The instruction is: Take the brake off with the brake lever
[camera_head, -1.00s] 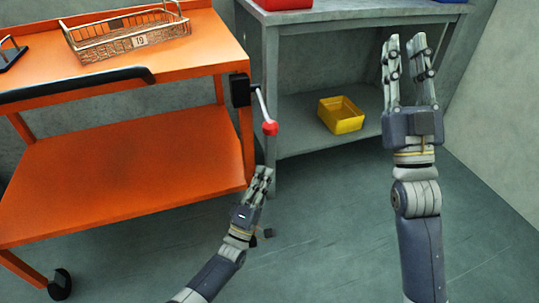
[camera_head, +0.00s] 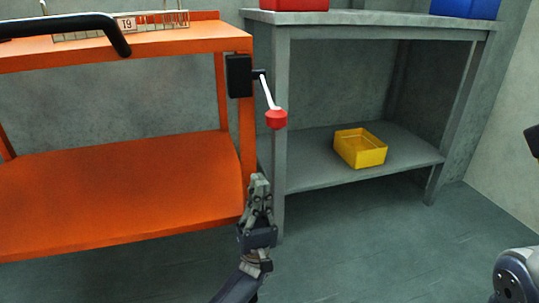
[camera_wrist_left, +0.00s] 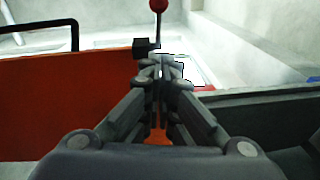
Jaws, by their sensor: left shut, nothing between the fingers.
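The brake lever (camera_head: 268,92) is a thin silver arm ending in a red knob (camera_head: 276,119). It slopes down to the right from a black housing (camera_head: 239,76) on the orange cart's right corner post. My left gripper (camera_head: 260,181) is shut and empty, pointing up below the knob and apart from it. In the left wrist view the shut fingertips (camera_wrist_left: 163,62) sit below the housing (camera_wrist_left: 143,47), and the red knob (camera_wrist_left: 158,5) shows at the top edge, partly cut off. My right gripper's fingers are out of view; only parts of my right arm show at the right edge.
The orange cart (camera_head: 120,190) carries a wire basket (camera_head: 165,21) and has a black push handle (camera_head: 60,25). A grey shelf unit (camera_head: 390,19) stands close behind the lever, with a yellow bin (camera_head: 360,149) on its lower shelf. Floor to the right is open.

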